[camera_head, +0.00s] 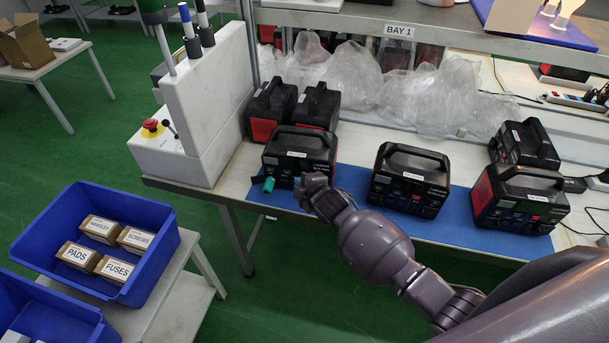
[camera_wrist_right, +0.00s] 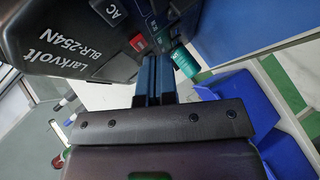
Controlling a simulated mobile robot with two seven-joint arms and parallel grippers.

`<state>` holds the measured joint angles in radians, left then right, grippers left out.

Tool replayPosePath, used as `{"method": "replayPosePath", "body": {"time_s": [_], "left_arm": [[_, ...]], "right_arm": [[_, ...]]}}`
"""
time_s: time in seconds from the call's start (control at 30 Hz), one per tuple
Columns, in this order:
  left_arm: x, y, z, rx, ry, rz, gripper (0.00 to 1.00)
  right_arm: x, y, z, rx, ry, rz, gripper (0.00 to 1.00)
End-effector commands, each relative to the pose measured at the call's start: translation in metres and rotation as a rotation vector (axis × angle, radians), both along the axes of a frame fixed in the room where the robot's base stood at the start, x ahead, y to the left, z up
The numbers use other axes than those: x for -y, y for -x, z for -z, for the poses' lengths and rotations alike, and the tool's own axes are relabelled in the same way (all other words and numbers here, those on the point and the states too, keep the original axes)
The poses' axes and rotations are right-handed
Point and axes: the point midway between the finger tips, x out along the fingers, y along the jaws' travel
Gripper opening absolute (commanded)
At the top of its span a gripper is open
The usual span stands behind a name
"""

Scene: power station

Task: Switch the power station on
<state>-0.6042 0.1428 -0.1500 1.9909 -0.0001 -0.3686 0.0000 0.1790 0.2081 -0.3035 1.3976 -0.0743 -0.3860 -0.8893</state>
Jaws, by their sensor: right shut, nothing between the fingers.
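A black power station (camera_head: 300,152) with a top handle stands at the left end of the blue mat, front towards me. In the right wrist view its case (camera_wrist_right: 70,35) reads "Larkvolt BLR-254N", and its front carries an "AC" label and a red switch (camera_wrist_right: 137,43). A green cylindrical piece (camera_wrist_right: 185,62) sticks out from the front; it also shows in the head view (camera_head: 268,184). My right gripper (camera_head: 303,187) is shut and empty at the lower front of this station. Its fingertips (camera_wrist_right: 156,62) are close to the panel beside the red switch; I cannot tell whether they touch. My left gripper is not in view.
More black power stations (camera_head: 408,180) stand to the right and behind on the bench. A white box with a red emergency button (camera_head: 152,127) is left. Plastic wrap (camera_head: 350,75) lies behind. A blue bin (camera_head: 160,215) of small cartons is lower left. A shelf edge (camera_head: 480,38) crosses above.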

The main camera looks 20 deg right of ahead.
Motion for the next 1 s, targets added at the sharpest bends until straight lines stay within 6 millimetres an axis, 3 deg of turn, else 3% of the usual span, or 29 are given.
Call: {"method": "replayPosePath", "body": {"time_s": [1.0], "left_arm": [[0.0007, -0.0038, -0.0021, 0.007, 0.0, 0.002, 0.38]], "right_arm": [[0.0037, -0.0064, -0.0002, 0.0, 0.0, 0.0, 0.0]]}}
